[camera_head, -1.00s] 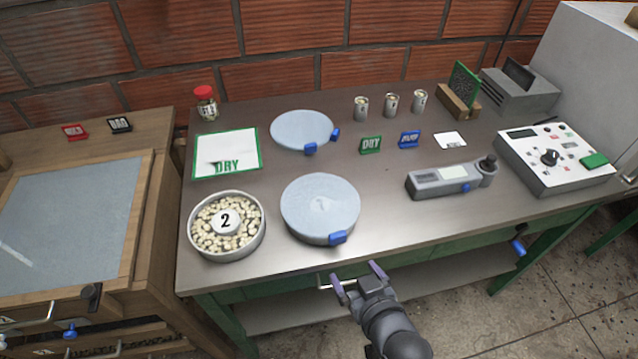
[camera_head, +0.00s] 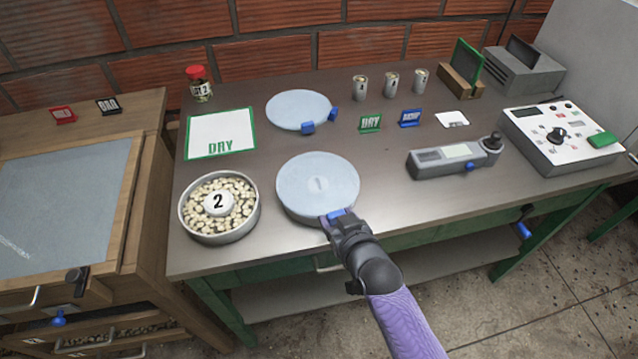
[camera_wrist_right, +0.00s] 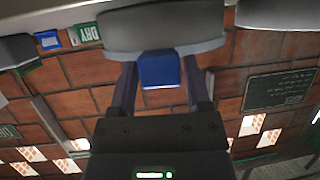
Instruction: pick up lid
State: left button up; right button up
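A round pale-blue lid (camera_head: 317,184) covers a low round grey tin at the table's front middle. Its blue tab (camera_wrist_right: 160,70) faces my right gripper and also shows in the head view (camera_head: 337,213). My right gripper (camera_head: 343,220) is at this tab. In the right wrist view its two fingers stand open on either side of the tab, with small gaps visible. A second pale-blue round lid (camera_head: 298,109) with blue tabs lies behind. An open tin (camera_head: 188,222) of pale beans with a "2" disc stands to the left. My left gripper is not in view.
A white DRY mat (camera_head: 222,130) and red-capped jar (camera_head: 199,84) are behind the open tin. Small DRY (camera_head: 370,123) and blue (camera_head: 411,118) signs stand behind right. A grey handheld device (camera_head: 452,158) and white control box (camera_head: 562,138) are at right.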

grip_shut()
jog(key=shift+r, duration=0.1)
